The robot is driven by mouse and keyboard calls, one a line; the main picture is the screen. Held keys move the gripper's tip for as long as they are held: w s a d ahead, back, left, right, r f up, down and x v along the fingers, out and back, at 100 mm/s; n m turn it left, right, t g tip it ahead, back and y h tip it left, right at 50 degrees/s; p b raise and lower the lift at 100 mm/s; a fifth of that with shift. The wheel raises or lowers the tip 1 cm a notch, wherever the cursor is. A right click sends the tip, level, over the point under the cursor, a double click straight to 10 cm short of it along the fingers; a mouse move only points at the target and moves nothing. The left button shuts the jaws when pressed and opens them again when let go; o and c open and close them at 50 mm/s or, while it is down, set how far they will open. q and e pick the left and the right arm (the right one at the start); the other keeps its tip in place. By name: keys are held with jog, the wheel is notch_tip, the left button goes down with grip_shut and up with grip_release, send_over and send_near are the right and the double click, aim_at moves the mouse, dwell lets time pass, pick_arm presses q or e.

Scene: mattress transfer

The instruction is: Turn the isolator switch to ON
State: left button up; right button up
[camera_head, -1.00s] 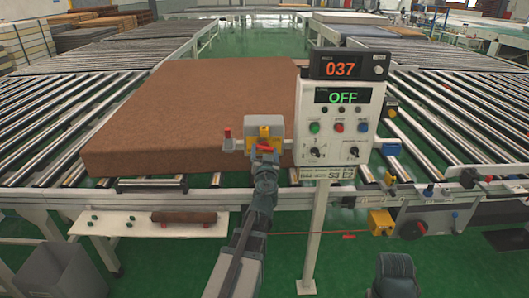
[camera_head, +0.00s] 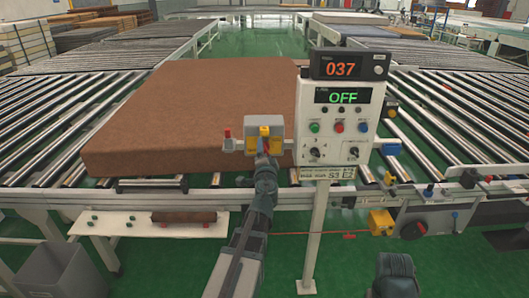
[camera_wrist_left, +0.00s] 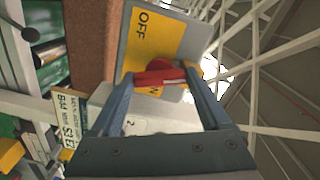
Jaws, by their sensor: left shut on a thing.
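The isolator switch is a grey box with a yellow plate (camera_head: 276,131) beside the control panel in the head view. Its red handle (camera_wrist_left: 160,77) shows in the left wrist view between my finger pads. The yellow plate there reads OFF (camera_wrist_left: 143,33), and part of another label shows below the handle. My left gripper (camera_head: 266,149) is shut on the handle, its fingers covering much of it in the head view. The control panel (camera_head: 340,112) has a green display (camera_head: 343,96) reading OFF.
A brown mattress (camera_head: 190,110) lies on the roller conveyor (camera_head: 455,125) behind and left of the switch. The panel stands on a white post (camera_head: 315,235). A grey bin (camera_head: 60,275) is at lower left. A red cord (camera_head: 300,234) runs below the conveyor.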

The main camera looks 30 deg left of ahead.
pick_arm(q)
jog(key=shift+m, duration=2.2)
jog(key=o, duration=1.2)
